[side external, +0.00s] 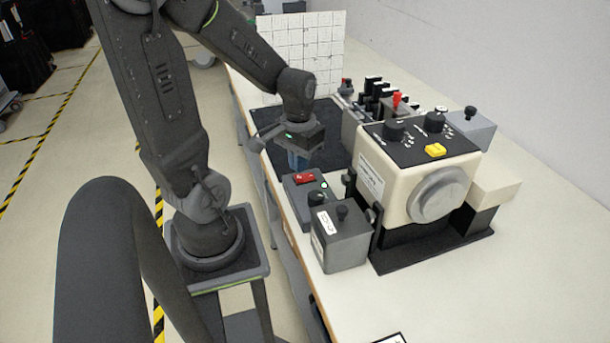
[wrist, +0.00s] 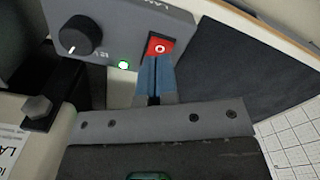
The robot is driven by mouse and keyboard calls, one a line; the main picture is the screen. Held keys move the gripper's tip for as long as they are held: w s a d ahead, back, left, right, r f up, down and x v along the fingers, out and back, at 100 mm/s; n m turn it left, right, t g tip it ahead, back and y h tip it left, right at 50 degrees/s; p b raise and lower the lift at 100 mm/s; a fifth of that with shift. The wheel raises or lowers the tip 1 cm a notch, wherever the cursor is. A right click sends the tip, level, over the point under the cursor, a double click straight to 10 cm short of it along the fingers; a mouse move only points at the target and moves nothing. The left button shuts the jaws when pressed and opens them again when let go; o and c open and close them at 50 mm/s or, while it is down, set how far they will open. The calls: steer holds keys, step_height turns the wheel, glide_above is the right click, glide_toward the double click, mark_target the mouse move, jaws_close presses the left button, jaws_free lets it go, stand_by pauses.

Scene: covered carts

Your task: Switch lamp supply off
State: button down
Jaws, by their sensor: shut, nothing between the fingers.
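The lamp supply (side external: 299,192) is a small grey box near the table's front edge. It has a red rocker switch (side external: 304,178), a black knob (side external: 317,198) and a lit green light (side external: 324,185). In the wrist view the red switch (wrist: 160,46) shows a white "O" mark, and the green light (wrist: 123,65) is lit beside the knob (wrist: 80,36). My gripper (wrist: 155,62) has its blue fingers shut and empty, tips at the lower edge of the red switch; I cannot tell whether they touch it. In the side view my gripper (side external: 298,166) is just behind the box.
A cream lamp housing (side external: 405,180) with knobs and a yellow switch stands right of the supply. A grey box with a black knob (side external: 340,240) stands in front. The table's right side is clear.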

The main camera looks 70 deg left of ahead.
mark_target(299, 177)
steer(key=shift+f, duration=1.25)
stand_by(0.8)
steer(key=shift+r, duration=3.55)
steer(key=d+r+m+t, duration=0.2)
steer(key=d+r+m, duration=0.1)
steer(key=d, duration=0.4)
steer(key=d+r+m+t, duration=0.3)
steer(key=d+r, duration=0.2)
steer(key=d, duration=0.2)
steer(key=shift+s+d+r+t, duration=0.25)
steer(key=shift+s+t, duration=0.05)
steer(key=shift+s, duration=0.1)
